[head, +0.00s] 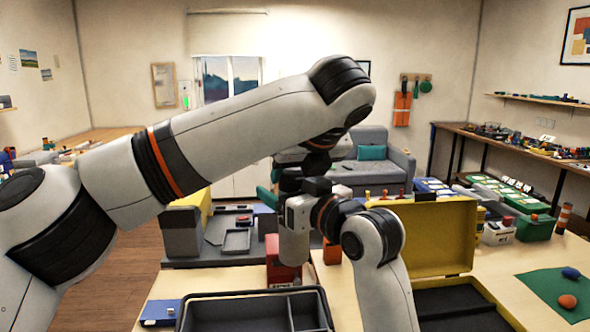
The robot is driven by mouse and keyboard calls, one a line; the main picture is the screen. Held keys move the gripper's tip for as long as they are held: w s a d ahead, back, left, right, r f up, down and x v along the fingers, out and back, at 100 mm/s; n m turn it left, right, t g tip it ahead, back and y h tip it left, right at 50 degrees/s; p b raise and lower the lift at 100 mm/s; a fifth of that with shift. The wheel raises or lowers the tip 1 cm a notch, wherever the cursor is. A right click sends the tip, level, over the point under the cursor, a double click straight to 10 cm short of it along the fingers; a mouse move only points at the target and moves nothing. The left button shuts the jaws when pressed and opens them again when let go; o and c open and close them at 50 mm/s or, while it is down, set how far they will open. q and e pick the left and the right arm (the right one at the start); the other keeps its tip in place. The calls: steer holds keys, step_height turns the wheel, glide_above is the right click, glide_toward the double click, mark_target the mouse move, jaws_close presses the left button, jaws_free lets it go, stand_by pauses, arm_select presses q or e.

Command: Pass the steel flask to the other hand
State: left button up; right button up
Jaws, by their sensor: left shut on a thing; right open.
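The steel flask (294,246) is a grey cylinder, upright in the middle of the head view, above the table. My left arm reaches in from the left, and my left gripper (316,184) is shut on the flask near its upper part. The fingertips are largely hidden by the wrists. My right arm rises from the lower right, and my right gripper (301,208) is open close beside the flask's upper part. Its fingers are mostly hidden, so I cannot tell whether they touch or surround the flask.
A dark compartment tray (225,309) lies at the front of the table. An open yellow case (428,236) stands to its right. A red block (283,273) is just below the flask. A green mat (545,289) with small objects lies far right. A blue box (161,312) sits left.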

steer(key=v, duration=1.1)
steer(key=w+d+f+g, duration=0.15)
steer(key=f+g, duration=0.25)
steer(key=f, duration=0.6)
steer(key=w+d+f+g, duration=0.1)
steer(key=d+f+g, duration=0.25)
steer(key=f, duration=0.65)
steer(key=s+d+f+m+g+y, duration=0.1)
steer(key=s+d+f+g+y, duration=0.25)
steer(key=f, duration=0.55)
steer(key=s+d+f+m+g+y, duration=0.1)
steer(key=s+d+f+g, duration=0.2)
steer(key=s+d+f, duration=0.35)
step_height(320, 180, down, 25)
steer(key=s+d+m+h, duration=0.1)
steer(key=s+m+h, duration=0.1)
steer(key=m+h, duration=0.35)
steer(key=s+d+f+m+h, duration=0.15)
steer(key=s+f+h, duration=0.35)
steer(key=s+f, duration=1.1)
steer(key=s+a+f+n+h, duration=0.1)
steer(key=s+f+n, duration=0.2)
steer(key=s, duration=0.6)
steer(key=s+a+f+n+h, duration=0.2)
steer(key=s+f, duration=0.5)
steer(key=s, duration=0.2)
steer(key=shift+s+a+f+n+g, duration=0.25)
steer(key=shift+a+n+g, duration=0.05)
steer(key=shift+n, duration=0.1)
